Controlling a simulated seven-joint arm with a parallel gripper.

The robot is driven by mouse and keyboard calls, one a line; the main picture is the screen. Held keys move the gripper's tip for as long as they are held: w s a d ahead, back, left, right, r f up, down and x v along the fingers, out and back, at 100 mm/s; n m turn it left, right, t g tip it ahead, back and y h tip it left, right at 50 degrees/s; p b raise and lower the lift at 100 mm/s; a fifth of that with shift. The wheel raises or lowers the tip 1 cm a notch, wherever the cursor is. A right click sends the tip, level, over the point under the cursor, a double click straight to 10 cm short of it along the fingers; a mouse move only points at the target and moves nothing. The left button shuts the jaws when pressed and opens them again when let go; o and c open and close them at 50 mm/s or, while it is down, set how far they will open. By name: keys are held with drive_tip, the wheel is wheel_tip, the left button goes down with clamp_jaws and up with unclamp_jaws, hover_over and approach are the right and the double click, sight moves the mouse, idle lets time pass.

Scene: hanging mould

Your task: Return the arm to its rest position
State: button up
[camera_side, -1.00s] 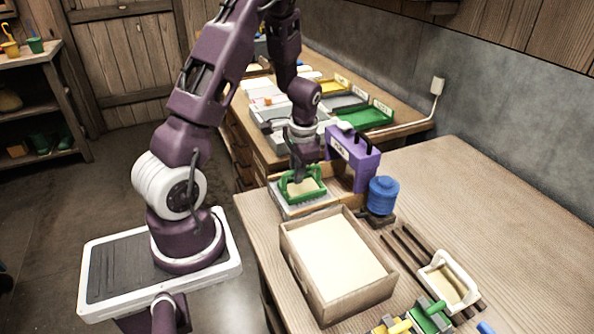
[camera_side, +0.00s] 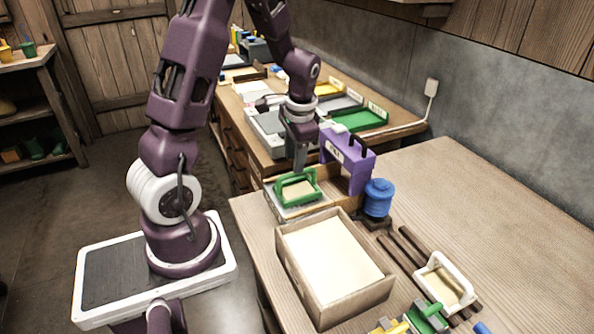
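My gripper (camera_side: 300,167) points down just above a green mould (camera_side: 297,188). Its fingertips overlap the mould's far upper edge in this view, so I cannot tell whether they touch it. The fingers are small and seen edge-on, so their opening does not show. The green mould holds a pale slab and sits on a light plate (camera_side: 290,213) at the table's left edge. My arm is bent over the tables from its base at the left.
A purple stand (camera_side: 349,160) is close to the right of my gripper, with a blue cylinder (camera_side: 378,195) beside it. A wooden tray (camera_side: 290,250) with a pale sheet is in front. A white mould (camera_side: 444,281) lies on dark bars. The right tabletop is clear.

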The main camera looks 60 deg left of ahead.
drive_tip(key=s+d+r+t, duration=0.2)
drive_tip(key=d+r+t, duration=0.1)
drive_tip(key=d+r, duration=0.85)
drive_tip(key=s+d+r+t+h, duration=0.2)
drive_tip(key=s+d+r, duration=0.3)
drive_tip(key=s+d, duration=0.5)
drive_tip(key=shift+s+d+r+t, duration=0.15)
drive_tip(key=shift+s+r+t, duration=0.15)
drive_tip(key=shift+s, duration=0.8)
